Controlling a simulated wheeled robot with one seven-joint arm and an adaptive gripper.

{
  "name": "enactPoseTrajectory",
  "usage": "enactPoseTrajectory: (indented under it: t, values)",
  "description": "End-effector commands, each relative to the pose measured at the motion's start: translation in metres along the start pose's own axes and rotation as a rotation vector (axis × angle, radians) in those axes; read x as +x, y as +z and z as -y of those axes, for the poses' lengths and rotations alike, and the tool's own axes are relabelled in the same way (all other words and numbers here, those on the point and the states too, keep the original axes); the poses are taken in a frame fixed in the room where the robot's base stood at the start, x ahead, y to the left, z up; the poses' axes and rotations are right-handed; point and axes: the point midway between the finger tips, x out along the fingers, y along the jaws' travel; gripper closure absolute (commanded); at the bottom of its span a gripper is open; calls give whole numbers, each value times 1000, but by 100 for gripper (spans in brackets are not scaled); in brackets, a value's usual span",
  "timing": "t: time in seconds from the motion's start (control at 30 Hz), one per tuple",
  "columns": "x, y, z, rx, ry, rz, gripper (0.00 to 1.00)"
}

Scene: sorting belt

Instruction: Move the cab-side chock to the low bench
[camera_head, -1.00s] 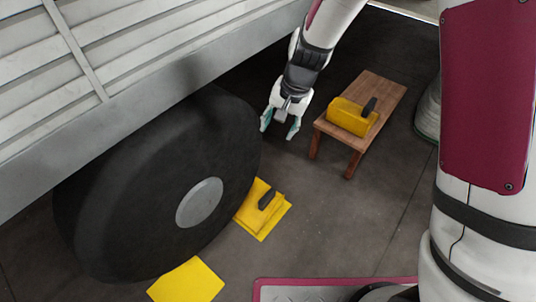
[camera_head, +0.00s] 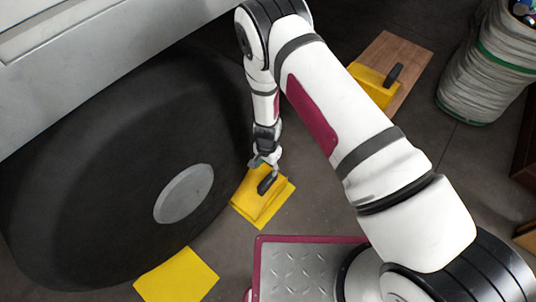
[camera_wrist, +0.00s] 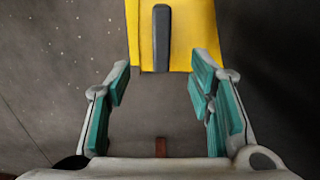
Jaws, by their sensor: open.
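A yellow chock (camera_head: 250,205) with a dark handle (camera_head: 267,183) lies on the floor at the right side of the big wheel. My gripper (camera_head: 264,162) is open just above this chock, close to its handle. In the wrist view the chock (camera_wrist: 190,30) and its upright dark handle (camera_wrist: 161,40) show beyond and between my open fingers (camera_wrist: 163,76); nothing is held. The low wooden bench (camera_head: 405,56) stands at the upper right, partly hidden by my arm. Another yellow chock (camera_head: 368,84) with a dark handle lies on it.
The dark wheel (camera_head: 110,150) with its grey hub (camera_head: 184,193) stands under the pale vehicle body (camera_head: 130,50). Another yellow piece (camera_head: 178,278) lies at the wheel's lower edge. A grey ribbed bin (camera_head: 485,65) stands right of the bench. Floor between chock and bench is clear where visible.

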Motion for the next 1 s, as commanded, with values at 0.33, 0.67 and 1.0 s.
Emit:
enactPoseTrajectory:
  t: [0.33, 0.67, 1.0]
  values:
    - [26, 2, -4, 5, 8, -1, 52]
    - [84, 2, -4, 5, 7, -1, 52]
    - [135, 2, -4, 5, 7, -2, 52]
